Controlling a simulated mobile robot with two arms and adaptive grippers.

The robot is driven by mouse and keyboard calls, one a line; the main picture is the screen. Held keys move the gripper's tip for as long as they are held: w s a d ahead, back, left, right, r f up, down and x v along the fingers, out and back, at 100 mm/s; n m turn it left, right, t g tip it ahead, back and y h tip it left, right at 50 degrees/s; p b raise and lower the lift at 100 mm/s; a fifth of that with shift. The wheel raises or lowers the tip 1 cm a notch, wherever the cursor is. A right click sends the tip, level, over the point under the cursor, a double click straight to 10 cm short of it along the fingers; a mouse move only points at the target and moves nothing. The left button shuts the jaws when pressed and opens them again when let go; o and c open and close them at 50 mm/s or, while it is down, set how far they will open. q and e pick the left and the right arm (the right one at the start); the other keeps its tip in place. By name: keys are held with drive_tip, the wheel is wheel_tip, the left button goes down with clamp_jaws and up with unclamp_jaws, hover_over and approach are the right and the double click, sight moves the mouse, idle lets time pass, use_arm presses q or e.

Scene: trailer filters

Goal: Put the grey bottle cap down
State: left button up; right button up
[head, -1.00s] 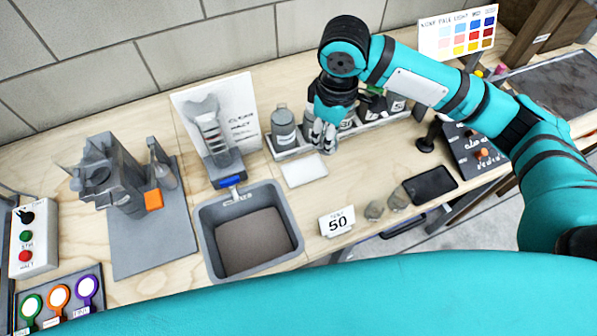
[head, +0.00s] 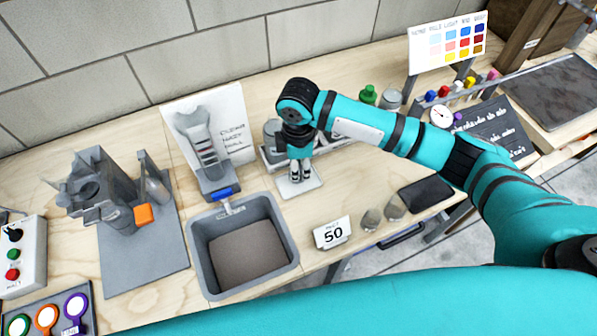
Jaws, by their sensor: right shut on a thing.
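I cannot tell whether the held thing touches the pad. A grey bottle (head: 271,132) stands in the tray (head: 270,158) behind, partly hidden by my right arm. My left gripper is not in view.
A green-capped bottle (head: 369,95) stands behind my arm. Bare wood lies right of the pad.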

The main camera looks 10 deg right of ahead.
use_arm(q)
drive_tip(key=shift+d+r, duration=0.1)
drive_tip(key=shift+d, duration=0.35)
use_arm(e)
drive_tip(key=shift+f, duration=1.6)
drive_tip(key=shift+f, duration=0.15)
drive_tip(key=o, duration=0.8)
drive_tip(key=shift+c, duration=0.2)
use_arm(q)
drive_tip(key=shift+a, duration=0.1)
use_arm(e)
drive_tip(key=shift+r, duration=0.55)
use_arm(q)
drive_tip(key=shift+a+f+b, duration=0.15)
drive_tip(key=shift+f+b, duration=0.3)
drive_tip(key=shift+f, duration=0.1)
use_arm(e)
wheel_tip(320, 180, up, 11)
drive_tip(key=shift+r, duration=0.15)
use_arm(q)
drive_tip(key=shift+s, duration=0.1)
